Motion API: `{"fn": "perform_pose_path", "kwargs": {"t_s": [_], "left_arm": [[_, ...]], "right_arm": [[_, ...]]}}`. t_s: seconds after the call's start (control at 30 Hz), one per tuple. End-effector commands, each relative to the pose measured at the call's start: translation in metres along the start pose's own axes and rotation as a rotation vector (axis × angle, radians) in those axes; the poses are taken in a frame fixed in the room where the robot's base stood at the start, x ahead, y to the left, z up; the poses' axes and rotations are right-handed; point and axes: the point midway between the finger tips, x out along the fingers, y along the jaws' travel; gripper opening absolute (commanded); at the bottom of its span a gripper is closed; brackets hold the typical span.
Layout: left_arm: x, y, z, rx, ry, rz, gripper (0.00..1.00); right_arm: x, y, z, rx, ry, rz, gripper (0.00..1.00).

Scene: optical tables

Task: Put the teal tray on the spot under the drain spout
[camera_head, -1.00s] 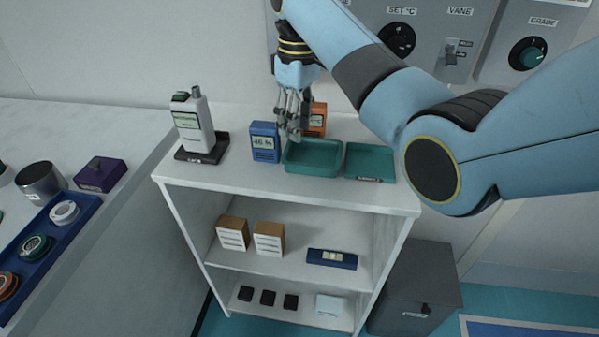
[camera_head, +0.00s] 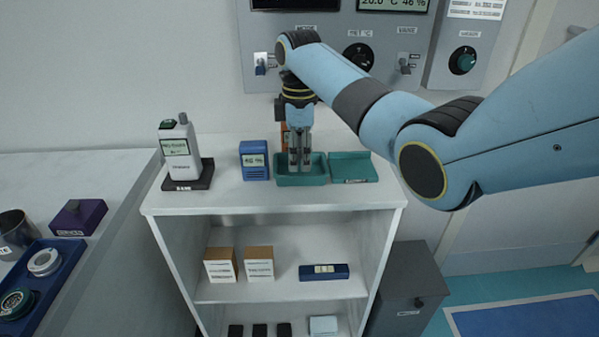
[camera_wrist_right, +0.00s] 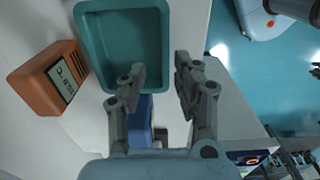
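The teal tray (camera_head: 315,180) is shallow and stands on the top of the white shelf unit. It also fills the upper left of the right wrist view (camera_wrist_right: 122,45). My right gripper (camera_head: 300,168) points down at the tray. In the right wrist view its fingers (camera_wrist_right: 160,68) are apart with nothing between them, one over the tray's inside and one past its near rim. Whether they touch the tray I cannot tell. A flat teal piece with a label (camera_head: 352,168) lies right beside the tray. I cannot make out a drain spout. My left gripper is not in view.
A blue meter (camera_head: 254,160) stands just left of the tray, and an orange meter (camera_wrist_right: 48,82) behind it. A white handheld device (camera_head: 180,150) stands on a dark base farther left. The shelf top (camera_head: 232,200) is clear in front. A control panel hangs behind.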

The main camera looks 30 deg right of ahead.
Motion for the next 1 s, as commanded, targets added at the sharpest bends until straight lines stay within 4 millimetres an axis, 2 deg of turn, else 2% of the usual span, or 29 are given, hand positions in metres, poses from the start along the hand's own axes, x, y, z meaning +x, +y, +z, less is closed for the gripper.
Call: {"fn": "perform_pose_path", "kwargs": {"t_s": [0.1,0.3,0.6,0.83,1.0], "left_arm": [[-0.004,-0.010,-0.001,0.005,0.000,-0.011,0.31],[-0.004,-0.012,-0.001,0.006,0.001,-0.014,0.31],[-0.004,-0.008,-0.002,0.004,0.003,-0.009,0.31],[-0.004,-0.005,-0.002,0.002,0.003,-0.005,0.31],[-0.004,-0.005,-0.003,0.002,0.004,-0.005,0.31]], "right_arm": [[0.015,-0.004,0.002,0.000,-0.002,-0.004,0.31],[0.045,-0.006,0.003,0.000,-0.001,-0.003,0.31],[0.052,-0.005,0.003,0.001,-0.001,-0.001,0.31],[0.051,-0.005,0.003,0.001,-0.001,-0.001,0.02],[0.051,-0.005,0.003,0.001,-0.001,-0.001,0.00]]}}
